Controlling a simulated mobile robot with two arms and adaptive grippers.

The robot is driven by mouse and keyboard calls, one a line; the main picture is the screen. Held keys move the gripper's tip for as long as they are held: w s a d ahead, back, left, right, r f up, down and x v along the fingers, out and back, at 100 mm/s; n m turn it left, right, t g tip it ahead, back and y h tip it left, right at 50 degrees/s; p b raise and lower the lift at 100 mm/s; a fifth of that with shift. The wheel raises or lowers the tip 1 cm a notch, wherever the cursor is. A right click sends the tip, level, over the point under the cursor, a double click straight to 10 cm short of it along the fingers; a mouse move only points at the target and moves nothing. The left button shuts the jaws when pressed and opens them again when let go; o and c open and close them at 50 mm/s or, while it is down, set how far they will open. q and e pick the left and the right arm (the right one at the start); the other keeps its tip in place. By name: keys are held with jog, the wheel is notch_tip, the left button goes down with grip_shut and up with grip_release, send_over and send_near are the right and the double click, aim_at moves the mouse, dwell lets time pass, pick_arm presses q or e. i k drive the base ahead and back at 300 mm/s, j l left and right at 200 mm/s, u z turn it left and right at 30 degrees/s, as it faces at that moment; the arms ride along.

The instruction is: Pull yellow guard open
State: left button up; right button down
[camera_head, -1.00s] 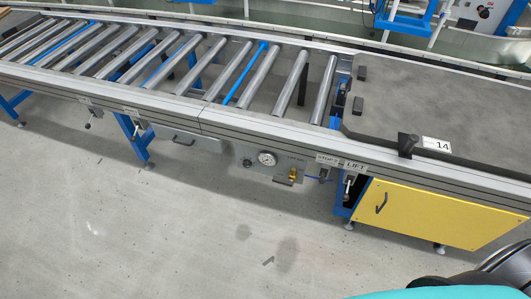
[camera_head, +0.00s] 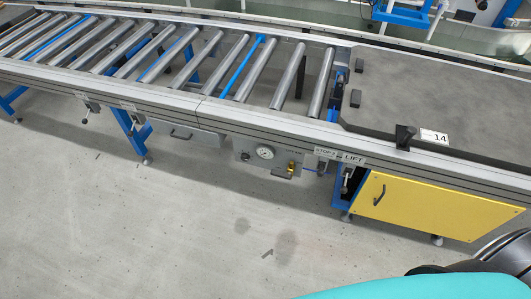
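The yellow guard (camera_head: 438,208) is a flat yellow panel under the station table at the right. A dark handle (camera_head: 379,195) is fixed near its left edge. The panel sits flush below the conveyor frame and looks closed. Part of my own body, teal and dark, shows at the bottom right, below the guard. Neither of my grippers can be made out in the view.
A roller conveyor (camera_head: 209,97) runs from the left to a grey table top (camera_head: 440,105) marked 14. A panel with a gauge (camera_head: 265,152) hangs under the conveyor, left of the STOP and LIFT labels (camera_head: 340,156). The grey floor (camera_head: 150,230) in front is clear.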

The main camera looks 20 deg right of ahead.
aim_at(399, 200)
jog(key=z, duration=2.25)
